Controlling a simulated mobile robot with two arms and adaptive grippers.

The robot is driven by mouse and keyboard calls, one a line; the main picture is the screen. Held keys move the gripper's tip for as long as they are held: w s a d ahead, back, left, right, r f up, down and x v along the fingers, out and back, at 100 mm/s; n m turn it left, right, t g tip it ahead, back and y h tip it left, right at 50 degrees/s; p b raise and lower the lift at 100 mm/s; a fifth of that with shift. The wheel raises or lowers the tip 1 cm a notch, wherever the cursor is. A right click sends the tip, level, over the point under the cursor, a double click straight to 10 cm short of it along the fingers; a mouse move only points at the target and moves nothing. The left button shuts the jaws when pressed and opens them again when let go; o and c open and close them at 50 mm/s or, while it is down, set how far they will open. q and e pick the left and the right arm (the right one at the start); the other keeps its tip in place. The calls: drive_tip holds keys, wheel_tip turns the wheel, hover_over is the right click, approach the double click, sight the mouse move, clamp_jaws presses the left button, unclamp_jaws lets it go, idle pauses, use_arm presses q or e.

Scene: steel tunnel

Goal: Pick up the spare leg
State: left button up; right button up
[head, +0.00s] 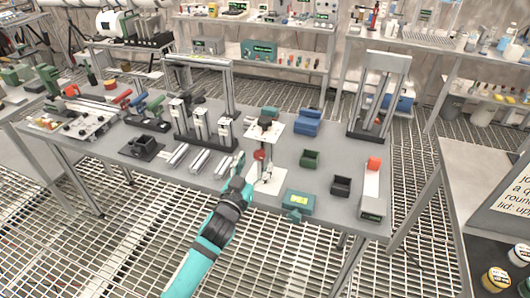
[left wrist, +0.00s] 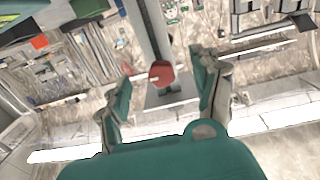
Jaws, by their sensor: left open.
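Several short silver bars lie side by side near the front edge of the grey table; one (head: 200,160) is in the middle, and one beside my gripper (head: 223,165) may be the spare leg. I cannot tell for sure which piece it is. My left gripper (head: 238,168) is over the front edge of the table, close to the bars' right end. In the left wrist view its teal fingers (left wrist: 160,92) are spread with nothing held. A grey post with a red knob (left wrist: 161,74) shows beyond and between them. My right gripper is not in view.
The white-based stand with the red knob (head: 259,155) is just right of my gripper. A dark rack with silver posts (head: 201,125) is behind the bars.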

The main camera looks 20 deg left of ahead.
sight(258, 159)
use_arm(q)
drive_tip(key=w, duration=0.3)
drive_tip(key=shift+d, duration=0.1)
drive_tip(key=w, duration=0.1)
drive_tip(key=w+p, duration=0.1)
drive_tip(key=w, duration=0.1)
drive_tip(key=w+r, duration=0.1)
drive_tip(key=w, duration=0.1)
drive_tip(key=shift+d, duration=0.15)
drive_tip(key=shift+w+f, duration=0.15)
drive_tip(key=shift+w, duration=0.05)
drive_tip(key=shift+s, duration=0.1)
drive_tip(key=shift+c, duration=0.6)
clamp_jaws()
